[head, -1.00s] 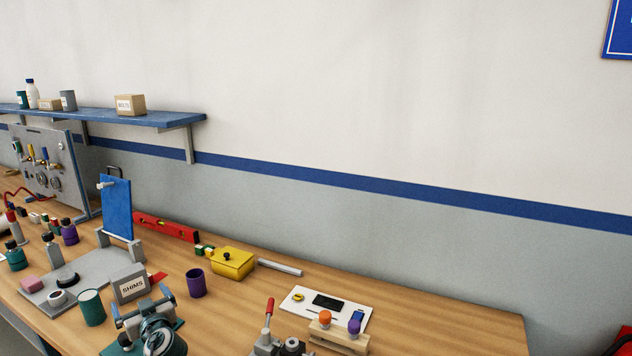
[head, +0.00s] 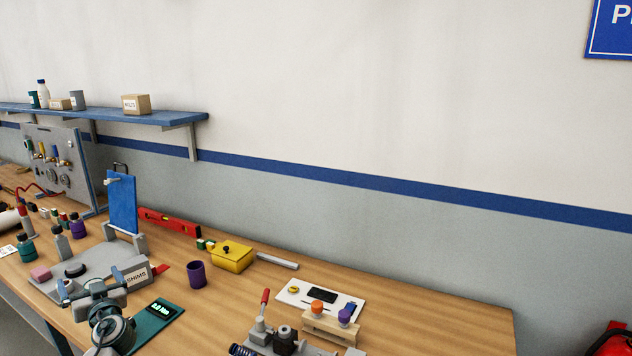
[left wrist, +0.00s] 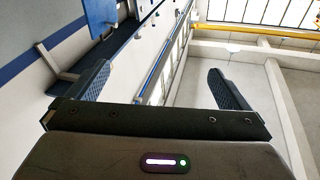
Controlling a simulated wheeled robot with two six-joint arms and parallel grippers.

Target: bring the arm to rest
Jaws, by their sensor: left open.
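My left gripper (head: 92,287) is at the lower left of the head view, above the front part of the workbench (head: 420,318). Its two dark blue-grey fingers stand apart with nothing visible between them. In the left wrist view the open fingers (left wrist: 157,88) frame empty space, with wall, shelf and ceiling behind. My left arm hides part of the bench and the grey plate (head: 52,290) below it. My right gripper is not in view.
Near the gripper are a grey SHIMS box (head: 136,277), a teal scale (head: 158,312) and a purple cup (head: 197,274). A blue upright panel (head: 122,203) stands behind. A red-levered clamp (head: 264,318) is at bottom centre. The bench's right end is clear.

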